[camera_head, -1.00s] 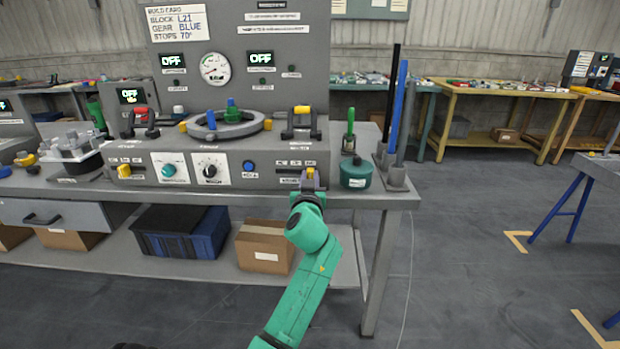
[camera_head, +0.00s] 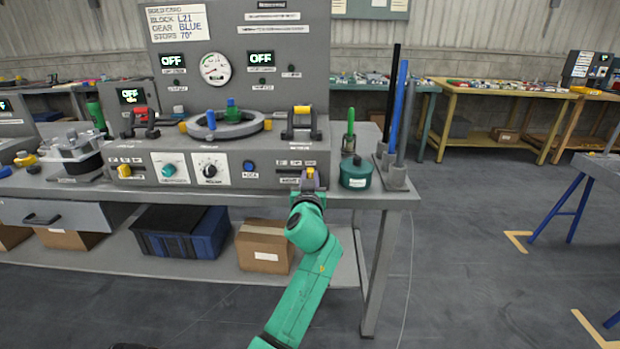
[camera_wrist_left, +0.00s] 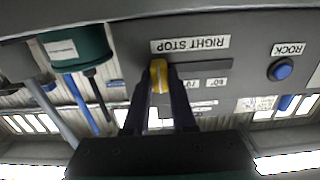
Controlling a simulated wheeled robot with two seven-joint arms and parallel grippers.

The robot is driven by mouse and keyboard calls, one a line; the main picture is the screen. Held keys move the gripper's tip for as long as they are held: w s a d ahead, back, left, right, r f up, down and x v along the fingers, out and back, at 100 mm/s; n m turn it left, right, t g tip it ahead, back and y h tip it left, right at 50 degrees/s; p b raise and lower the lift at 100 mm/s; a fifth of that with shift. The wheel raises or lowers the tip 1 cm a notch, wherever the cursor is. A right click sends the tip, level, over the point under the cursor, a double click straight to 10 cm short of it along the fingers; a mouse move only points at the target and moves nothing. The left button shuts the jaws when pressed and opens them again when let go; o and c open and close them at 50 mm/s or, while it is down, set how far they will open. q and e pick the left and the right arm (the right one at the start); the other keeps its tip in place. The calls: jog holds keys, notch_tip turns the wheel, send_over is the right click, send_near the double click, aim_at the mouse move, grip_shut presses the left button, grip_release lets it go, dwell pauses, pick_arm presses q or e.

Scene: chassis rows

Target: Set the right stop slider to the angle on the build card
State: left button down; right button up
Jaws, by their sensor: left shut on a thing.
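The right stop slider has a yellow knob (camera_head: 310,173) at the right end of the grey front panel. In the left wrist view the yellow knob (camera_wrist_left: 159,76) sits between the two dark fingers of my left gripper (camera_wrist_left: 158,88), under the upside-down "RIGHT STOP" label. My left gripper (camera_head: 309,181) is shut on the knob; the fingers hide part of the scale, with "60" readable beside them. The build card (camera_head: 178,22) on the upright panel reads block L21, gear blue, stops 70°. My right gripper is not in view.
A left stop slider (camera_head: 124,171), a teal knob (camera_head: 168,170), a black dial (camera_head: 210,167) and a blue rock button (camera_head: 248,166) sit along the panel. A teal pot (camera_head: 355,172) and upright rods stand close to the right of my left gripper.

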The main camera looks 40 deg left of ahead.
aim_at(296, 171)
pick_arm(q)
jog(key=shift+f, duration=0.1)
jog(key=s+a+p, duration=0.1)
jog(key=s+a, duration=0.1)
jog(key=shift+a, duration=0.35)
jog(key=shift+s+a, duration=0.25)
jog(key=shift+a, duration=0.05)
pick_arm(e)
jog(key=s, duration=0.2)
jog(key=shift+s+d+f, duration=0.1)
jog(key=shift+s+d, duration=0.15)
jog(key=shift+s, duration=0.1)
pick_arm(q)
jog(key=c, duration=0.7)
grip_release()
jog(key=shift+d, duration=0.1)
